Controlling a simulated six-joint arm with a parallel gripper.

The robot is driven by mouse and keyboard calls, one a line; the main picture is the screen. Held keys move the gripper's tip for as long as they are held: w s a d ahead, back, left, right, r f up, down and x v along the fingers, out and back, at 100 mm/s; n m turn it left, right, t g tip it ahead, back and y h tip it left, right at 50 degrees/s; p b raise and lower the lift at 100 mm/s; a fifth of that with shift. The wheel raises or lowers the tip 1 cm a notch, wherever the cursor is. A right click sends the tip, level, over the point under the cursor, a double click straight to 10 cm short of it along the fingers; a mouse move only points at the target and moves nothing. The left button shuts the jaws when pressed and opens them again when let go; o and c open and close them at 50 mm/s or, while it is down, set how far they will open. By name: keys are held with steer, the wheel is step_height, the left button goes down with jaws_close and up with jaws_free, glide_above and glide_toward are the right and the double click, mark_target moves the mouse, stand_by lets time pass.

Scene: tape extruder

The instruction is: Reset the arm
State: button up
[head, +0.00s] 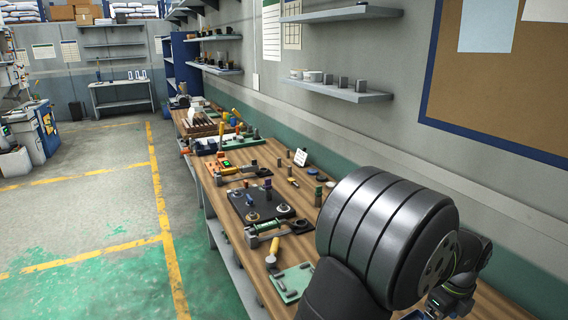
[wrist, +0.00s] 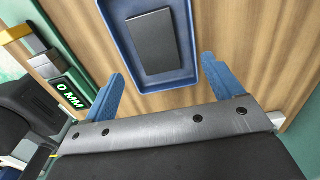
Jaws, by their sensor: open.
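My gripper (wrist: 158,88) shows in the wrist view with its two blue fingers spread wide apart and nothing between them. Below and ahead of it is a blue tray (wrist: 189,72) on the wooden bench. A dark flat rectangular block (wrist: 154,42) lies in the tray. In the head view, my dark arm fills the right foreground; the gripper's fingers do not show there.
The wooden bench (head: 235,229) runs along the wall and holds a black board (head: 244,205), a pale green plate (head: 292,281) and several tools. A display reading "0 MM" (wrist: 70,95) stands left of my gripper. Shelves (head: 340,92) hang above the bench. The floor left of it is clear.

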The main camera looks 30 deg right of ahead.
steer(key=w+a+n, duration=0.4)
steer(key=w+n, duration=0.1)
steer(key=w, duration=0.5)
steer(key=w+a+n, duration=0.5)
steer(key=w, duration=0.5)
steer(key=w+a+r+n, duration=0.1)
steer(key=w+a+n, duration=0.3)
steer(key=w, duration=0.6)
steer(key=shift+w+a+n, duration=0.3)
steer(key=shift+n, duration=0.4)
steer(key=s+d+m, duration=0.5)
steer(key=s, duration=0.4)
steer(key=s+d+m, duration=0.5)
steer(key=s+d, duration=0.1)
steer(key=s, duration=0.4)
steer(key=shift+r, duration=0.3)
steer(key=shift+w, duration=0.15)
